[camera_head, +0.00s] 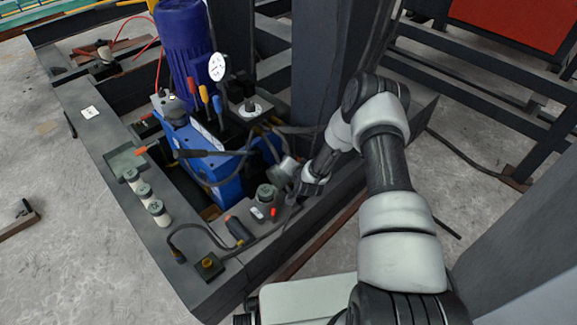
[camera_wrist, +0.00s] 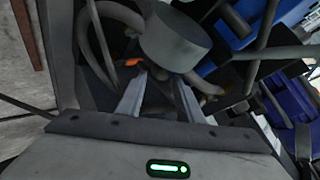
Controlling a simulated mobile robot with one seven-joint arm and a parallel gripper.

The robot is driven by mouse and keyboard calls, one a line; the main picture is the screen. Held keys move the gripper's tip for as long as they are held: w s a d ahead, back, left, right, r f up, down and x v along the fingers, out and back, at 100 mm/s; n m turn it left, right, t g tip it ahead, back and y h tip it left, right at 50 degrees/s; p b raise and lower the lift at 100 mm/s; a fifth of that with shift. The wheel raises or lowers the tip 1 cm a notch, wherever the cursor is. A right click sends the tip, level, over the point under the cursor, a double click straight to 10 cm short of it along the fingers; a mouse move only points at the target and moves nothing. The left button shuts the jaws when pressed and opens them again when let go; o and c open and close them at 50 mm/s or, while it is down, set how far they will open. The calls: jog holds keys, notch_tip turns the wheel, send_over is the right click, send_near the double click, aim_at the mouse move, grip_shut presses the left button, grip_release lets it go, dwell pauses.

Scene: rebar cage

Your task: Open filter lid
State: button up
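A grey cylindrical cap, which looks like the filter lid (camera_wrist: 175,40), is just beyond my fingertips in the wrist view. In the head view a tilted grey cylinder (camera_head: 286,168), apparently the same part, stands beside the blue hydraulic unit (camera_head: 205,150). My gripper (camera_wrist: 160,78) has its two fingers apart, with a visible gap between them. The fingertips are close to the cap's lower side; I cannot tell whether they touch it. In the head view my gripper (camera_head: 293,190) is small and partly hidden at the cap's right.
A short round fitting (camera_head: 265,194) stands in front of the tilted cylinder, with a red-tipped part (camera_head: 274,212) near it. Black hoses (camera_head: 200,232) loop close by. A dark steel column (camera_head: 322,60) rises behind my gripper.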

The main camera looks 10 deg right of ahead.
jog(key=shift+o, duration=0.5)
jog(key=shift+s+a+f, duration=0.1)
jog(key=shift+a, duration=0.25)
jog(key=p+v, duration=0.4)
jog(key=v, duration=1.3)
jog(key=shift+d+r, duration=0.2)
jog(key=shift+r, duration=0.05)
jog(key=shift+s, duration=0.1)
